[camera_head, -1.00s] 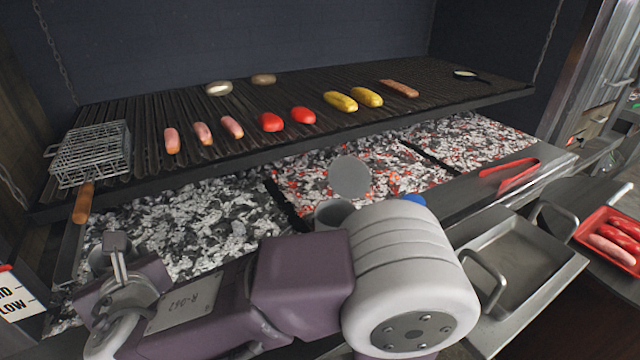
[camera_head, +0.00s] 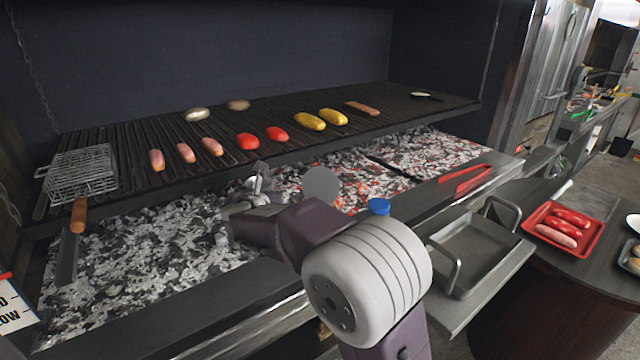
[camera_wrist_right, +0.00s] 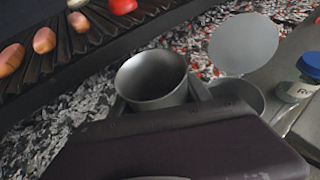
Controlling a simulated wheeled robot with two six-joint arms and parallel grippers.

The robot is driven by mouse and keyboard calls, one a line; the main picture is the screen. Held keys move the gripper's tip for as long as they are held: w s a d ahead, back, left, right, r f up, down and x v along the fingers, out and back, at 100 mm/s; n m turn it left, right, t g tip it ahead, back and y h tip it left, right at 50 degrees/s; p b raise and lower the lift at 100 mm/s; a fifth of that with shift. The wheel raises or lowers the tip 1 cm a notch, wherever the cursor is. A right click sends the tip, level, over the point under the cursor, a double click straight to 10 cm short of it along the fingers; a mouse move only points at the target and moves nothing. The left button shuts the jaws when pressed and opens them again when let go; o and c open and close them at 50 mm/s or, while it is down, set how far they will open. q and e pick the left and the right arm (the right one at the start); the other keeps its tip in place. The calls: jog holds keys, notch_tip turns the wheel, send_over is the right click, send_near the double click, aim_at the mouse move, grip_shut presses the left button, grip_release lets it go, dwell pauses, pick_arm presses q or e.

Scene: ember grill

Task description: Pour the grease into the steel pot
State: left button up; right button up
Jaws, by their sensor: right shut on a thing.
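My right gripper (camera_wrist_right: 158,98) is shut on a grey metal cup (camera_wrist_right: 150,75) with an open round mouth, which looks upright or slightly tilted. Its inside is shaded and I cannot make out any grease. Just right of it in the right wrist view is another grey round pot (camera_wrist_right: 243,96), probably the steel pot, with a round lid (camera_wrist_right: 243,43) standing up; the cup is apart from it. In the head view the lid (camera_head: 321,186) shows behind my right arm, which hides the pot. My right gripper (camera_head: 245,205) is over the coals there, its cup hard to make out. My left gripper is out of view.
The grill grate (camera_head: 300,148) with sausages and vegetables lies behind. A blue-capped jar (camera_wrist_right: 306,75) stands right of the pot. Red tongs (camera_head: 465,180), a steel tray (camera_head: 475,250) and a red tray (camera_head: 595,238) are at the right. A wire basket (camera_head: 82,172) is at the left.

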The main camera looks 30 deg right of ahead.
jog(key=shift+d+f, duration=0.1)
jog(key=shift+d, duration=0.9)
jog(key=shift+m, duration=0.3)
jog(key=d+r+m+y+p, duration=0.3)
jog(key=r+m+y+p, duration=0.2)
jog(key=m+y+p, duration=0.1)
jog(key=shift+s+d+m+t+p, duration=0.35)
jog(key=shift+m+p, duration=0.25)
jog(key=shift+p, duration=0.7)
jog(key=shift+a, duration=0.1)
jog(key=shift+r+m+y+p, duration=0.6)
jog(key=shift+m+y+p, duration=0.1)
jog(key=shift+m, duration=0.1)
